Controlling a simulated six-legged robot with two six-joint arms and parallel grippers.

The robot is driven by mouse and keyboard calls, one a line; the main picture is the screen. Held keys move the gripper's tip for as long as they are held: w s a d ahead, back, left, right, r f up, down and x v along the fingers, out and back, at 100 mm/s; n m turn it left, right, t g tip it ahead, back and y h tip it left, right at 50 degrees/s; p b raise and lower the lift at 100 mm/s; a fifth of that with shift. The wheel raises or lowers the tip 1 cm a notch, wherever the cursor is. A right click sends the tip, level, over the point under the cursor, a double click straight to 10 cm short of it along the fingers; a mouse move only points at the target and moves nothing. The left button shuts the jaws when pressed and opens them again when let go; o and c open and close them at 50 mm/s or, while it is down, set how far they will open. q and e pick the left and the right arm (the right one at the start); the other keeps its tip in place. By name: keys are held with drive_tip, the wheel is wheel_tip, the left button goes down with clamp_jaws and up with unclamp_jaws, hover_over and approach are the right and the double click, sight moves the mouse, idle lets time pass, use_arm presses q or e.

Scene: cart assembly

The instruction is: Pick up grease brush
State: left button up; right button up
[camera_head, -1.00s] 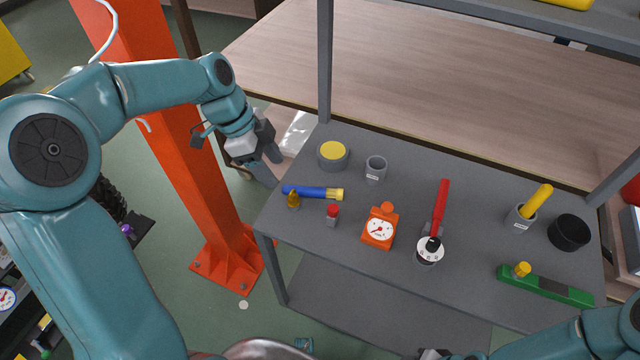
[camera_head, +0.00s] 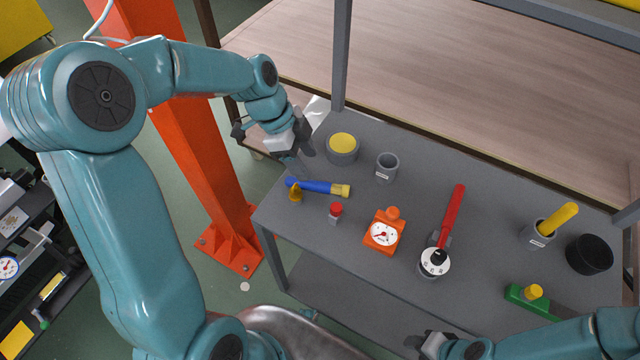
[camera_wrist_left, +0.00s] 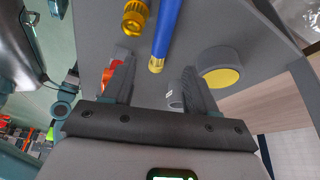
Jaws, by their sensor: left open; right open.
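The grease brush, with a blue handle (camera_head: 315,186) and a pale yellow end, lies on the grey table near its left end. It also shows in the left wrist view (camera_wrist_left: 167,30), its yellow end pointing toward the space between my fingers. My left gripper (camera_head: 302,161) is open and empty, just behind and above the brush's blue end in the head view. Its two fingers are spread apart in the left wrist view (camera_wrist_left: 158,82), and the brush is not between them. My right gripper (camera_head: 428,343) is at the table's front edge, partly seen, away from the brush.
A brass fitting (camera_head: 295,192) lies close beside the brush. A yellow-topped tin (camera_head: 342,146), a grey cup (camera_head: 386,167), a red-capped piece (camera_head: 336,212) and an orange gauge (camera_head: 384,232) stand nearby. A table post (camera_head: 341,60) rises behind. An orange column (camera_head: 205,170) stands left.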

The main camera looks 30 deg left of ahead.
sight(319, 184)
use_arm(q)
drive_tip(key=x, duration=0.2)
drive_tip(key=shift+s+d+f, duration=0.1)
drive_tip(key=shift+s+f, duration=0.05)
drive_tip(key=shift+f, duration=0.15)
drive_tip(key=x, duration=0.6)
drive_tip(key=shift+w, duration=0.2)
drive_tip(key=shift+s+r, duration=0.1)
drive_tip(key=shift+r, duration=0.05)
drive_tip(key=shift+c, duration=0.6)
clamp_jaws()
